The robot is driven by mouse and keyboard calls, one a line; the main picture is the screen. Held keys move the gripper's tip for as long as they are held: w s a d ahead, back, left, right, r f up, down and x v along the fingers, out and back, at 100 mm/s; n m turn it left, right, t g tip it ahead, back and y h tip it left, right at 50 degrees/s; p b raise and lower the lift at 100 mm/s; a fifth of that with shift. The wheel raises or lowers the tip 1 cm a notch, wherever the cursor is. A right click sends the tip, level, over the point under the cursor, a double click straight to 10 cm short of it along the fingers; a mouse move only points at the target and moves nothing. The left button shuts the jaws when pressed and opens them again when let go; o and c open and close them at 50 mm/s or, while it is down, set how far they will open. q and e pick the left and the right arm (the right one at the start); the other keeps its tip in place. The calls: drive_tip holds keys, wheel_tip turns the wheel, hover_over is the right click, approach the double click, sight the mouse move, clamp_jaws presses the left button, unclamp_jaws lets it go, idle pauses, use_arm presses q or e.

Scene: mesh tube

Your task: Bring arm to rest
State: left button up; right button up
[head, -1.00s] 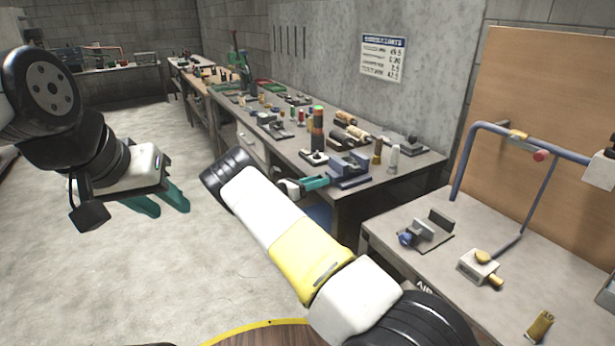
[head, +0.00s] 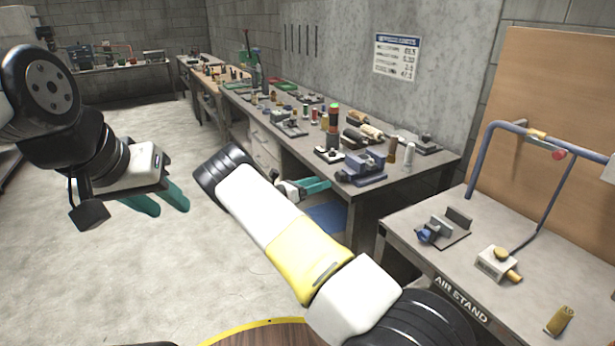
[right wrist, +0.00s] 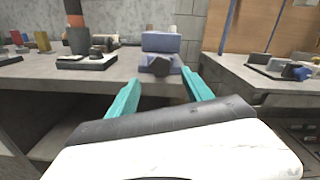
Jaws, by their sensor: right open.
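My left gripper (head: 162,200) shows at the left of the head view, with teal fingers pointing down over bare floor. Its fingers stand apart with nothing between them. My right arm reaches across the middle of the head view. My right gripper (head: 318,186) is partly hidden behind its own wrist, near the front edge of the long workbench (head: 432,170). In the right wrist view its two teal fingers (right wrist: 160,92) are spread wide and empty. Beyond them a blue vise (right wrist: 160,48) sits on the bench, and it also shows in the head view (head: 362,168).
The bench holds several tools, bottles and fixtures. A separate air stand (head: 400,225) at the right carries a blue pipe frame (head: 472,165), a small clamp fixture (head: 445,228) and a brass fitting (head: 560,320). The floor (head: 150,260) at left is clear.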

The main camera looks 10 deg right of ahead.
drive_tip(key=shift+s+a, duration=0.15)
drive_tip(key=shift+a, duration=0.25)
drive_tip(key=s+d+r+m+g+y, duration=0.3)
drive_tip(key=s+r+m+y, duration=0.2)
drive_tip(key=s+m, duration=0.15)
drive_tip(key=s+d+r+m+g+y, duration=0.35)
drive_tip(key=s+r+m, duration=0.25)
drive_tip(key=s, duration=0.2)
drive_tip(key=s+a+r+m+t+y, duration=0.2)
drive_tip(key=s+a+r+m+y, duration=0.1)
drive_tip(key=s, duration=0.6)
drive_tip(key=s+a+r+m+t+y, duration=0.2)
drive_tip(key=s+a+r+m+y, duration=0.2)
drive_tip(key=s, duration=0.5)
drive_tip(key=s+a+r+m+t+y, duration=0.3)
drive_tip(key=s+a+r+m, duration=0.1)
drive_tip(key=s+r, duration=0.3)
drive_tip(key=shift+s+a+r+m+y, duration=0.35)
drive_tip(key=shift+s+a+m, duration=0.1)
drive_tip(key=shift+s, duration=0.5)
